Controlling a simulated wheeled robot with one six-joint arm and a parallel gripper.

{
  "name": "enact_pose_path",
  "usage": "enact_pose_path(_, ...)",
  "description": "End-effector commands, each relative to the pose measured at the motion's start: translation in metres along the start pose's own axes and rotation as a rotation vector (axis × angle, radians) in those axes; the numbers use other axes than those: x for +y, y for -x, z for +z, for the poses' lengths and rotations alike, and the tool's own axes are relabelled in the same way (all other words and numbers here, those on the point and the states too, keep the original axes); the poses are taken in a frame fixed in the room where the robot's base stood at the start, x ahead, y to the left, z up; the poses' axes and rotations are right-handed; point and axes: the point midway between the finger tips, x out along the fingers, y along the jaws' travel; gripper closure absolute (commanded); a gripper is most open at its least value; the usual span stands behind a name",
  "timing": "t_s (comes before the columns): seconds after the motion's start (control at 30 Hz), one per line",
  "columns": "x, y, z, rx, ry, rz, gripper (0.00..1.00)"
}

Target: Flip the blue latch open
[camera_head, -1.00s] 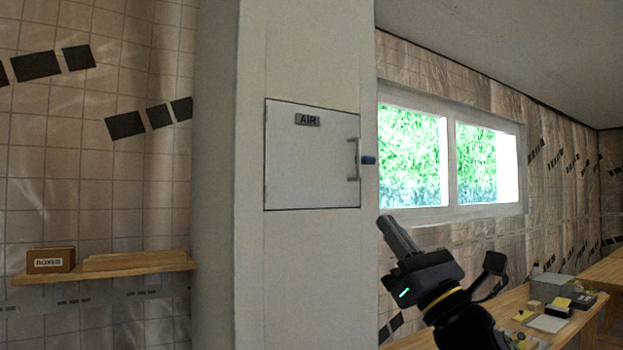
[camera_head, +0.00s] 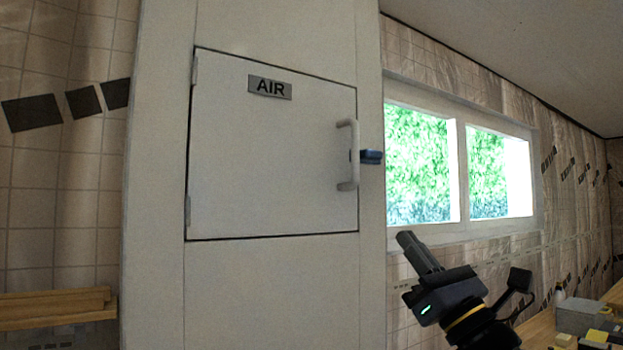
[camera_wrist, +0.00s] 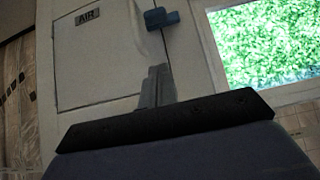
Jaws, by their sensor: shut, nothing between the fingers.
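The blue latch (camera_head: 371,157) sits at the right edge of the white panel door, beside the door's handle (camera_head: 347,155). It lies roughly level across the gap between door and frame. It also shows in the wrist view (camera_wrist: 161,18), above my fingers. The panel door (camera_head: 265,165) carries an AIR label and is closed. My gripper (camera_head: 405,237) is shut and empty, below and to the right of the latch and apart from it. In the wrist view my shut fingers (camera_wrist: 157,72) point up toward the latch and hide part of the door's lower right.
A window (camera_head: 450,165) is in the wall right of the white column. A workbench with boxes (camera_head: 582,318) stands at the lower right. A wooden shelf (camera_head: 55,308) is at the lower left. The space before the door is clear.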

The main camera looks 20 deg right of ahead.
Motion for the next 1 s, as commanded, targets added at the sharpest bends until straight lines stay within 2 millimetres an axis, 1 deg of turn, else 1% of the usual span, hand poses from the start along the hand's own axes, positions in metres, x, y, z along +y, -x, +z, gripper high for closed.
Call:
enact_pose_path(0.33,0.0,-0.001,0.0,0.0,-0.001,0.0,1.0)
enact_pose_path(0.47,0.0,-0.01,0.001,0.001,-0.002,0.0,1.0)
enact_pose_path(0.57,0.0,-0.025,0.002,0.0,-0.003,0.003,1.0)
enact_pose_path(0.9,0.0,-0.094,0.003,0.001,-0.004,0.002,1.0)
enact_pose_path(0.97,0.0,-0.105,0.003,0.001,-0.004,0.002,1.0)
enact_pose_path(1.0,0.0,-0.11,0.006,0.001,-0.001,0.001,1.0)
